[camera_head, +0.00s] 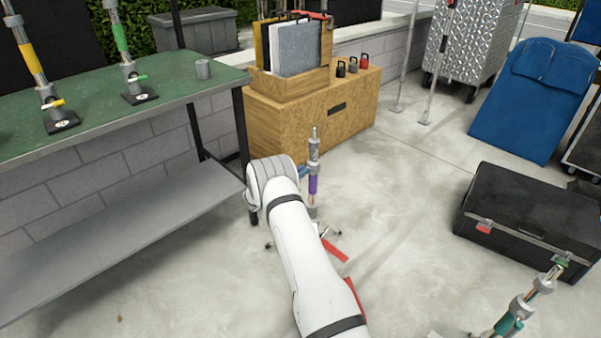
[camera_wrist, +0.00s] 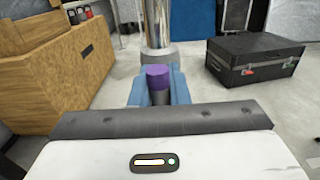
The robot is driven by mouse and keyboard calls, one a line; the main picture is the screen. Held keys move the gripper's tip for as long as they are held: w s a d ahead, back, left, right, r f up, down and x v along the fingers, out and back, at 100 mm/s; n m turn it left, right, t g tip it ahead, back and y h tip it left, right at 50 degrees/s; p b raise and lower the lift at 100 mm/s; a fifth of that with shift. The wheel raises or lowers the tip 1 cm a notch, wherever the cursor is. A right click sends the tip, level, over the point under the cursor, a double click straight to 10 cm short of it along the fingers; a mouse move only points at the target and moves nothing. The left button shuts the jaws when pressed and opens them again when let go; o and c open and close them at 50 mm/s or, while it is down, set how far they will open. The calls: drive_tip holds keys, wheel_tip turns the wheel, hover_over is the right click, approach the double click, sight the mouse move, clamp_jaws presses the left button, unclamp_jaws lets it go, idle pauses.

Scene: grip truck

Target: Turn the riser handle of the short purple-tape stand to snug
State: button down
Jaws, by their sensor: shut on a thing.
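The short purple-tape stand (camera_head: 313,186) stands on the concrete floor, just beyond my arm, with a grey metal column and a purple band. In the wrist view its metal column (camera_wrist: 159,28) rises upright straight ahead of my gripper. My gripper (camera_wrist: 157,90) has blue fingers, shut on the riser handle (camera_wrist: 158,77), which shows a purple end and a dark lower part. In the head view my white wrist hides most of the gripper and the handle. The stand's feet are partly hidden behind my arm.
A wooden cabinet (camera_head: 318,115) stands behind the stand. A green-topped workbench (camera_head: 95,105) with yellow-tape and green-tape stands is at left. A black case (camera_head: 530,215) lies at right, with a teal-tape stand (camera_head: 515,310) in front. Open floor lies between.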

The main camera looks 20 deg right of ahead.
drive_tip(key=shift+n, duration=0.3)
drive_tip(key=n+b, duration=0.1)
drive_tip(key=n, duration=0.2)
drive_tip(key=shift+w+f+n, duration=0.1)
drive_tip(key=shift+w+n, duration=0.05)
drive_tip(key=shift+n, duration=0.15)
drive_tip(key=shift+w+a+f+n, duration=0.1)
drive_tip(key=shift+f+n, duration=0.05)
drive_tip(key=shift+n, duration=2.1)
drive_tip(key=shift+w+a+f+n, duration=0.1)
drive_tip(key=shift+w+f+n, duration=0.05)
drive_tip(key=shift+n, duration=2.15)
drive_tip(key=shift+w+f+n, duration=0.1)
drive_tip(key=shift+f+n, duration=0.05)
drive_tip(key=shift+n, duration=2.1)
drive_tip(key=c, duration=1.4)
unclamp_jaws()
